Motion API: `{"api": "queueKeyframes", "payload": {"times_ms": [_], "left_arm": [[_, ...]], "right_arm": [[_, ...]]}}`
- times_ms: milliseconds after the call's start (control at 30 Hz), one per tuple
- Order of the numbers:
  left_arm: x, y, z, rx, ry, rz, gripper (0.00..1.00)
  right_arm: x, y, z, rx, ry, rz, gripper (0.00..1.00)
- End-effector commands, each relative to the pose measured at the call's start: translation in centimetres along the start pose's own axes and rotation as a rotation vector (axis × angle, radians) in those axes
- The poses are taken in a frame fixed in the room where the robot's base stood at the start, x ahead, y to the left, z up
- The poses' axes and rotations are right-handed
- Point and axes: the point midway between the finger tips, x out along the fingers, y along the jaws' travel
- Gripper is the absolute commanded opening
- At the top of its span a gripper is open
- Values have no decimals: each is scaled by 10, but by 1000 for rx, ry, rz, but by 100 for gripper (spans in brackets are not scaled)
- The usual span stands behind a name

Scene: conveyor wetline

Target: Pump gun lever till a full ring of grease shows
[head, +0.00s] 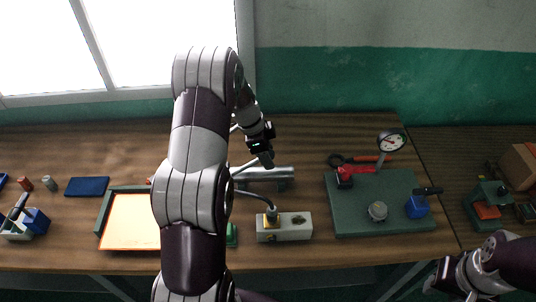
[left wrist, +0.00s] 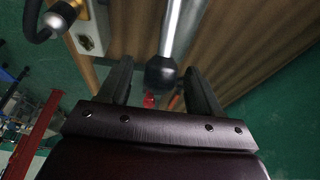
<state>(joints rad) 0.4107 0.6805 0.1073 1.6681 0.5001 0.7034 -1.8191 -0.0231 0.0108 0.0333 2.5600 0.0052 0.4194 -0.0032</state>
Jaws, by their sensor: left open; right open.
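The grease gun has a silver barrel (head: 268,174) lying across the table in the head view, with a thin lever rising toward my left gripper (head: 264,158). In the left wrist view a silver rod ending in a dark round knob (left wrist: 161,72) lies between the open fingers of my left gripper (left wrist: 157,82); I cannot tell whether they touch it. A dark hose runs to a brass fitting on the pale bearing block (head: 284,229), which also shows in the wrist view (left wrist: 88,30). A dark round spot is on the block's top; no clear grease ring is discernible. My right gripper (head: 438,282) is open and empty at lower right.
An orange-lined tray (head: 128,223) is left, partly behind my left arm. A blue pad (head: 87,187) lies farther left.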

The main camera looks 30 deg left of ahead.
Motion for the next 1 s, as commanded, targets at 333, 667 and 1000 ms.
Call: {"api": "queueKeyframes", "payload": {"times_ms": [333, 667, 1000], "left_arm": [[-36, 0, -1, 0, 0, -1, 64], [-71, 0, 0, 1, 0, 0, 64], [-70, 0, 0, 0, 0, 0, 64]], "right_arm": [[-16, 0, -2, 0, 0, 0, 43], [-29, 0, -4, 0, 0, 0, 43], [-28, 0, -3, 0, 0, 0, 43]]}}
